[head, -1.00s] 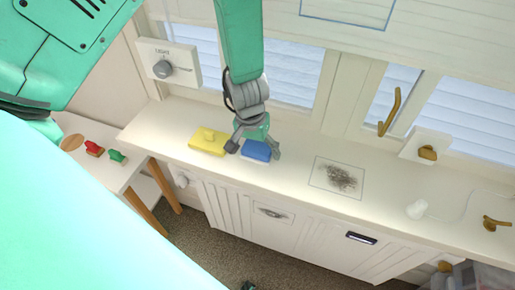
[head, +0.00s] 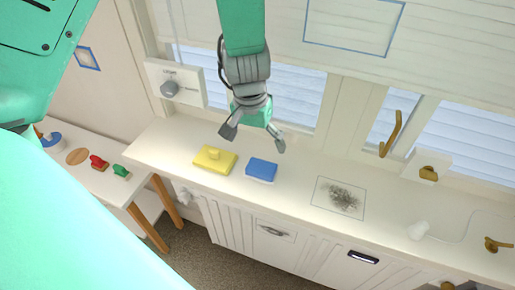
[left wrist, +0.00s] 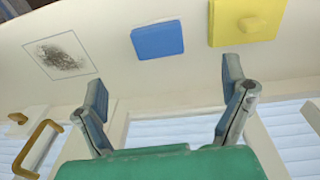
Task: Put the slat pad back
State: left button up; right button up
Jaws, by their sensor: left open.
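A blue pad (head: 261,170) lies flat on the white ledge, just right of a yellow pad with a knob (head: 214,158). I cannot tell for certain which one is the slat pad. The left wrist view also shows the blue pad (left wrist: 157,40) and the yellow pad (left wrist: 247,20). My left gripper (head: 252,138) is open and empty, raised above and behind the blue pad, its fingers spread and apart from both pads. My right gripper is not in view.
A framed dark scribble patch (head: 341,198) is on the ledge to the right. A dial box (head: 175,85) and a brass handle (head: 390,133) are at the windows. A side table at left holds red (head: 98,162) and green (head: 121,171) pieces.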

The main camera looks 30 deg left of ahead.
pick_arm(q)
jog(key=s+a+f+y, duration=0.1)
jog(key=s+f, duration=0.2)
jog(key=f, duration=0.1)
jog(key=s+a+f+m+g, duration=0.1)
jog(key=s+f, duration=0.2)
jog(key=s, duration=0.1)
jog(key=s+f+y, duration=0.1)
jog(key=s+f, duration=0.2)
jog(key=f, duration=0.1)
jog(key=shift+s+a+f+m+y, duration=0.3)
jog(key=shift+s+a, duration=0.05)
jog(key=shift+a, duration=0.05)
jog(key=s+d+f+m+h, duration=0.25)
jog(key=s+f, duration=0.45)
jog(key=s, duration=0.4)
notch_tip(320, 180, down, 10)
jog(key=b, duration=0.9)
jog(key=shift+w+d+r+n, duration=0.2)
jog(key=shift+d+n, duration=0.15)
jog(key=shift+d, duration=0.05)
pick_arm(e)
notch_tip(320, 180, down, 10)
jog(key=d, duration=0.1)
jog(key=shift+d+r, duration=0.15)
pick_arm(q)
jog(key=shift+a+y, duration=0.1)
jog(key=shift+y, duration=0.15)
